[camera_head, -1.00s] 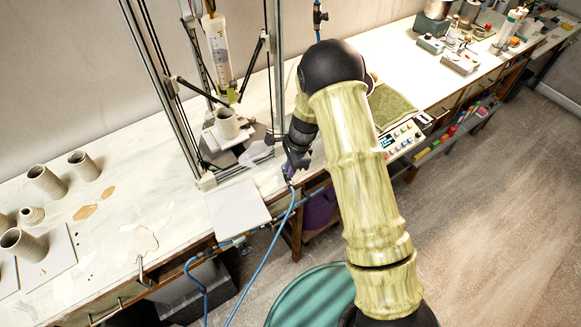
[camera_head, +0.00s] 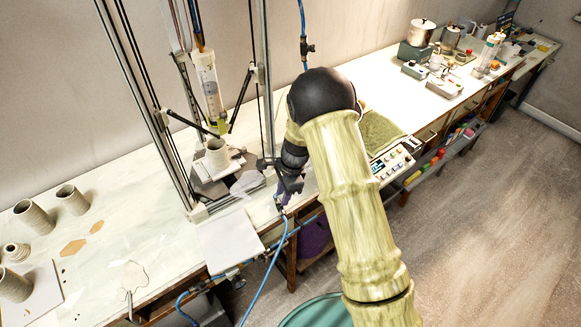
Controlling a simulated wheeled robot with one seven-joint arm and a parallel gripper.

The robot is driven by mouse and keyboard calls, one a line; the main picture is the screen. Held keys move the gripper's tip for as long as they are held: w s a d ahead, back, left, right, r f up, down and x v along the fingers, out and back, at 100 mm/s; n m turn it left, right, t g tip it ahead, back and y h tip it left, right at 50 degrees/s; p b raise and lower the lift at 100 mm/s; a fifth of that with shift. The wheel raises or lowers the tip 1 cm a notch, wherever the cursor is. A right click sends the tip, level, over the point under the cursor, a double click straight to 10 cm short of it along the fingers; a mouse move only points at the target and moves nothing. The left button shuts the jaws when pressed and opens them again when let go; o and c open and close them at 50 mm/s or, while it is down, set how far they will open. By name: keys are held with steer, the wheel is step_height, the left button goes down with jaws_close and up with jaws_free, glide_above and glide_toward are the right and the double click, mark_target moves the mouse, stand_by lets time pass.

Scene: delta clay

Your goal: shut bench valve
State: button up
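A dark valve on a blue hose (camera_head: 306,47) hangs against the wall behind the bench, above my arm's black joint. A small fitting (camera_head: 232,272) sits on the blue pipe along the bench's front edge; I cannot tell which of these is the bench valve or how either is set. My gripper (camera_head: 283,195) points down at the front edge of the bench, right of the grey board. A blue hose with a dark purple end meets it there. The fingers are small and dark, and I cannot tell if they are open or touch the hose end.
A printer frame (camera_head: 150,105) with a clay cup (camera_head: 217,155) stands left of my arm. A grey board (camera_head: 230,242) overhangs the bench front. A control box (camera_head: 391,162) and green towel (camera_head: 380,132) lie to the right. A teal drum (camera_head: 312,312) stands on the floor below.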

steer(key=b+v, duration=0.2)
steer(key=v, duration=1.3)
steer(key=shift+r, duration=0.2)
steer(key=shift+d, duration=0.1)
steer(key=s+d+n+t+h, duration=0.1)
steer(key=s+d+n, duration=0.4)
steer(key=s, duration=0.5)
steer(key=s+d+n+t+h, duration=0.1)
steer(key=s+d+n+t, duration=0.1)
steer(key=s+d+n, duration=0.4)
steer(key=s+n, duration=0.3)
steer(key=s, duration=0.1)
steer(key=shift+s+d+r+n, duration=0.25)
steer(key=shift+d+n, duration=0.05)
steer(key=shift+w, duration=0.1)
